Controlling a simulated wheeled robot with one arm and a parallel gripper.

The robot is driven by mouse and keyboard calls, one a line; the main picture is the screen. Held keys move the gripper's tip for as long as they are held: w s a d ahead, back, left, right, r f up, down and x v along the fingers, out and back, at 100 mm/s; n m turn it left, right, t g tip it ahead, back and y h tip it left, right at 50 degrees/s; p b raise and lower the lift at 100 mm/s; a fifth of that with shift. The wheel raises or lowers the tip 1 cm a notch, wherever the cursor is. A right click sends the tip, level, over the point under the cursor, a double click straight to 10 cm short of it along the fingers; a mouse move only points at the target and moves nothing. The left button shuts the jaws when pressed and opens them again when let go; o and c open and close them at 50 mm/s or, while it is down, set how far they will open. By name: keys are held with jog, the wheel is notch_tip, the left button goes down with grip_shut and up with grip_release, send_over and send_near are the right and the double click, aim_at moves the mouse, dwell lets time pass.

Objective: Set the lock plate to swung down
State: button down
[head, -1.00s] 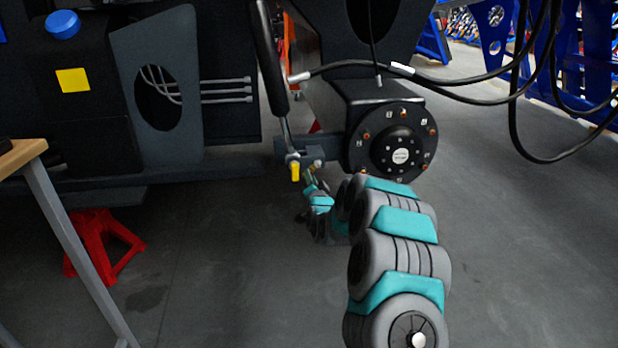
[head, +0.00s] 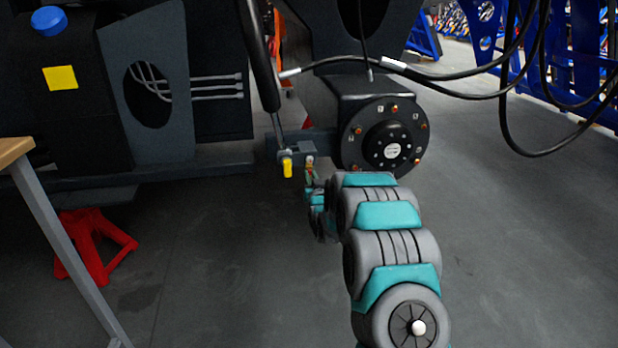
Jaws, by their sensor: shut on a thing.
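A small metal lock plate (head: 309,166) hangs at the right end of the dark bracket, beside the hub, and is tiny in the head view. My gripper (head: 311,184) is right below it, at the far end of my grey and teal arm, with its jaws shut on the plate. The fingers are small and partly hidden by my wrist, so the exact grip and the plate's angle are hard to see. A yellow fitting (head: 287,168) hangs just left of the plate, at the foot of a black cylinder, apart from my gripper.
A round black hub (head: 385,140) with orange-marked bolts is close to the right of my gripper. The black cylinder (head: 258,60) stands above. Black hoses (head: 520,140) loop at the right. A red stand (head: 90,245) and a table (head: 15,150) are at left. The floor between is clear.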

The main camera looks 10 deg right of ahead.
jog(key=shift+d, duration=0.1)
dwell(0.5)
jog(key=c, duration=0.8)
grip_release()
jog(key=shift+c, duration=0.2)
jog(key=s, duration=0.7)
jog(key=shift+s, duration=0.4)
